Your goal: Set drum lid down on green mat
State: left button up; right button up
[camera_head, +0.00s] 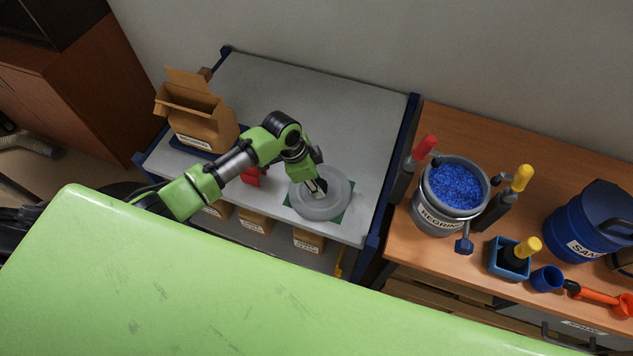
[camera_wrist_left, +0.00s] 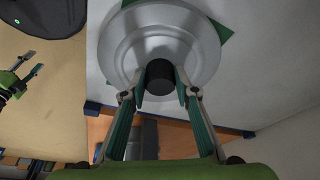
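The round grey drum lid (camera_head: 327,203) is over the green mat (camera_head: 289,213) at the front right of the grey table; mat corners show around it. It looks level and on or just above the mat; I cannot tell which. The lid (camera_wrist_left: 112,55) fills the top of the left wrist view, with a mat corner (camera_wrist_left: 224,33) beside it. My left gripper (camera_head: 318,189) is at the lid's centre. In the wrist view its fingers (camera_wrist_left: 161,85) are closed around the black knob (camera_wrist_left: 160,74). My right gripper (camera_wrist_left: 28,68) shows at the wrist view's left, fingers apart and empty.
An open cardboard box (camera_head: 205,125) stands at the table's left, with a red object (camera_head: 252,176) near my left arm. The wooden bench (camera_head: 450,115) holds the REGRIND drum (camera_head: 436,222) of blue pellets, scoops and a blue drum (camera_head: 575,235). The table's back (camera_head: 310,95) is clear.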

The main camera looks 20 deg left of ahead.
pick_arm(q)
jog(key=o, duration=0.4)
jog(key=shift+o, duration=0.2)
jog(key=shift+r, duration=0.1)
jog(key=v, duration=1.2)
jog(key=shift+b, duration=0.35)
jog(key=shift+d, duration=0.1)
